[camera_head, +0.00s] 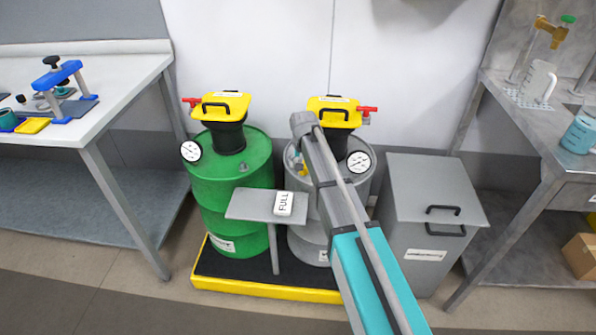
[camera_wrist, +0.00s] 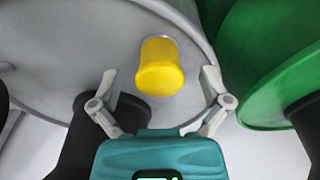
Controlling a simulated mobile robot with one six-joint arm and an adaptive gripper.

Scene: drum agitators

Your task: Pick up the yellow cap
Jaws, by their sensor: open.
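The yellow cap (camera_wrist: 161,66) is a short rounded cylinder on the lid of the grey drum (camera_wrist: 170,25) in the wrist view. My gripper (camera_wrist: 159,78) is open, with one finger on each side of the cap and a visible gap to both. The cap seems to lie between or just beyond the fingertips; the exact depth is unclear. In the head view my arm crosses the grey drum (camera_head: 305,245) and mostly hides the gripper and cap.
A black-necked agitator with a yellow top (camera_head: 333,110) stands on the grey drum, close to my arm. The green drum (camera_head: 232,185) is at its left, a grey bin (camera_head: 425,200) at its right. A small stand with a FULL sign (camera_head: 283,204) is in front.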

